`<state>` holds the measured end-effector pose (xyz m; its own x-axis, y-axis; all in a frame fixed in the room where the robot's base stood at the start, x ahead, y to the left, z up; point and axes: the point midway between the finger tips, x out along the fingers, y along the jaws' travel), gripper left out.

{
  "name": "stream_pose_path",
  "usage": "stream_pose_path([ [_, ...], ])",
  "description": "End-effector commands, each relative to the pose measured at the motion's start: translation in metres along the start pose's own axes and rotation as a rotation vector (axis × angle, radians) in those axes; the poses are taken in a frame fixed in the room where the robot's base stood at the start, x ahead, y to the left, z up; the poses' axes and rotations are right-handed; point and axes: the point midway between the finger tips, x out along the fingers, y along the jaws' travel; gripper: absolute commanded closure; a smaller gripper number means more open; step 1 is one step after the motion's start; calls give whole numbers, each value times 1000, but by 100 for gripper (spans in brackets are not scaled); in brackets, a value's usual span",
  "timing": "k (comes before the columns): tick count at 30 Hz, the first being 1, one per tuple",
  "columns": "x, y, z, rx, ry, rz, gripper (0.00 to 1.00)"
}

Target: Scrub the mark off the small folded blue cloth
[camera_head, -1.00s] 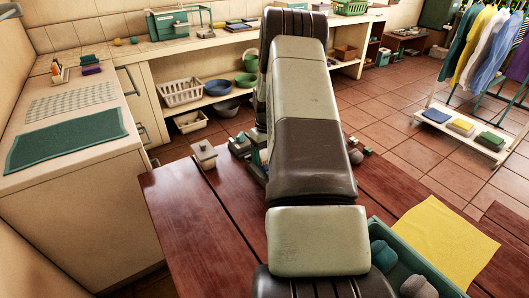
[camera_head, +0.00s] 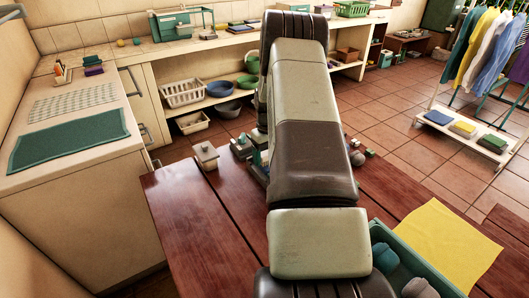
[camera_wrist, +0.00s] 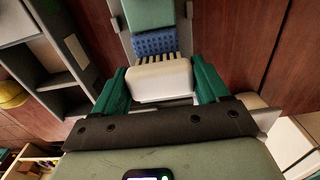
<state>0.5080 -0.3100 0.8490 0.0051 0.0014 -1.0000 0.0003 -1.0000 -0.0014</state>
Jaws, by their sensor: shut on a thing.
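In the wrist view my gripper (camera_wrist: 160,72) has green fingers shut on a white brush (camera_wrist: 160,82). The brush's row of pale bristles points toward a small blue patterned piece (camera_wrist: 154,43), which looks like the folded blue cloth. The bristle tips are close to its near edge; I cannot tell whether they touch. No mark can be made out on it. A green block (camera_wrist: 148,14) lies just beyond it, on a grey strip or tray (camera_wrist: 184,28). In the head view my arm hides the gripper, brush and cloth.
Small items (camera_head: 242,147) sit beside my arm. The table's left part is clear. A counter (camera_head: 75,190) stands at left.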

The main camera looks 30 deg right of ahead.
Motion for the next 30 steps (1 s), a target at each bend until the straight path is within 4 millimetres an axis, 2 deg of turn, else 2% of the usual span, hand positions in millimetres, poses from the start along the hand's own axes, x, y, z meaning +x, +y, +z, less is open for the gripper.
stream_pose_path([
  [6,0,0,3,0,0,0,50],
  [21,2,0,-26,1,1,0,50],
  [25,2,0,-24,1,0,0,50],
  [30,1,0,-12,1,-2,-1,50],
])
